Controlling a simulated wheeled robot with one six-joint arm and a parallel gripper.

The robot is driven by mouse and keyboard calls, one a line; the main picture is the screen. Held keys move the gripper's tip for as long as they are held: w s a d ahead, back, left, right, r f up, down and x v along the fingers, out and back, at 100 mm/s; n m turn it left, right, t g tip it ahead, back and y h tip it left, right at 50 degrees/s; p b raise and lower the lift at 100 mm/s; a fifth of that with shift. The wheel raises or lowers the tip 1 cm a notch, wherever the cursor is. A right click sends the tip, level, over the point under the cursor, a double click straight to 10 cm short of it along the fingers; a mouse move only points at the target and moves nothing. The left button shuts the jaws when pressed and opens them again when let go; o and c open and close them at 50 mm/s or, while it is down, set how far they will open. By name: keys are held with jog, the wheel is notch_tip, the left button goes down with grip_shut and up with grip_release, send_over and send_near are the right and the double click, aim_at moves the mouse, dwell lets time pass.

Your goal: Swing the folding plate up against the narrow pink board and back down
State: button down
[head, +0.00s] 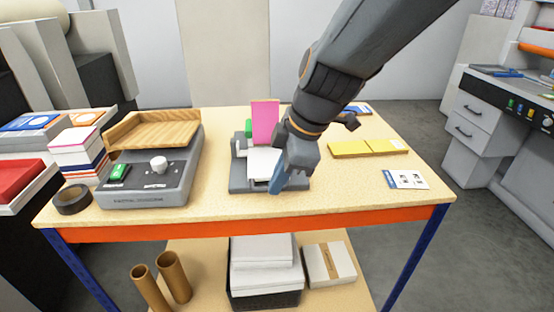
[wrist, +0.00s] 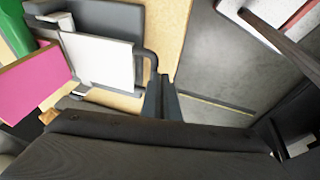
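The narrow pink board (head: 265,122) stands upright at the back of a small grey folding device on the table; it also shows at the left of the wrist view (wrist: 34,82). The white folding plate (head: 262,162) lies low in front of it, about flat. In the wrist view the plate (wrist: 98,62) has a dark bent handle (wrist: 150,60) on its near side. My gripper (head: 275,188) is at the plate's front right. In the wrist view its fingers (wrist: 161,80) look shut together, right by the handle. The handle's lower part is hidden behind them.
A grey machine with a wooden tray (head: 155,128) stands to the left, with a tape roll (head: 72,199) beside it. A yellow pad (head: 352,149) and a card (head: 405,180) lie to the right. A green block (head: 249,128) is beside the pink board.

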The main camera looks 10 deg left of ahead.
jog(key=s+d+f+v, duration=0.1)
jog(key=s+v, duration=0.2)
jog(key=v, duration=1)
jog(key=s+d+f+m+h, duration=0.1)
jog(key=d+f+m+h, duration=0.1)
jog(key=d+f+m, duration=0.7)
jog(key=s+d+f+m+h, duration=0.1)
jog(key=d+f+m+h, duration=0.1)
jog(key=d+f+m, duration=0.8)
jog(key=shift+d+m+g, duration=0.4)
jog(key=shift+d+m, duration=0.9)
jog(key=shift+d, duration=1.7)
jog(key=shift+w, duration=0.1)
